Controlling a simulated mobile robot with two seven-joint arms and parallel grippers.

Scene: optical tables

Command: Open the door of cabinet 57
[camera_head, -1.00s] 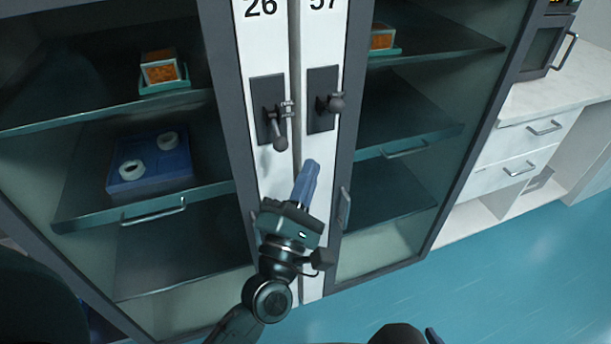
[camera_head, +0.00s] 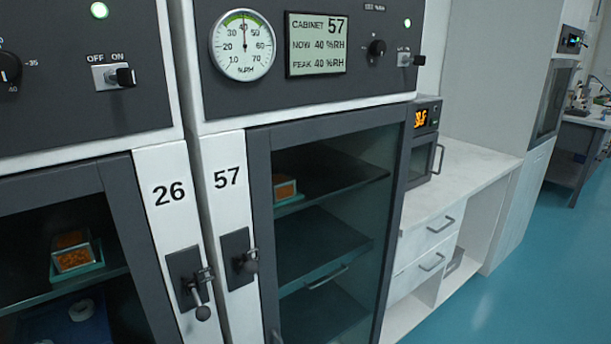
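Cabinet 57 has a glass door in a dark grey frame (camera_head: 262,200), and the door looks shut. Its white strip is marked "57" (camera_head: 227,178) and bears a dark latch plate with a knobbed handle (camera_head: 246,263). The panel above has a round humidity gauge (camera_head: 243,45) and a display reading "CABINET 57, NOW 40 %RH, PEAK 40 %RH" (camera_head: 316,44). Through the glass I see dark shelves, and a small box with orange contents (camera_head: 285,188) on the upper one. Neither of my grippers is in view.
Cabinet 26 stands directly left, with its own latch handle (camera_head: 202,311) beside that of 57. To the right are a white counter with drawers (camera_head: 440,205) and a small oven-like device (camera_head: 424,140). Blue floor (camera_head: 520,270) lies open at the lower right.

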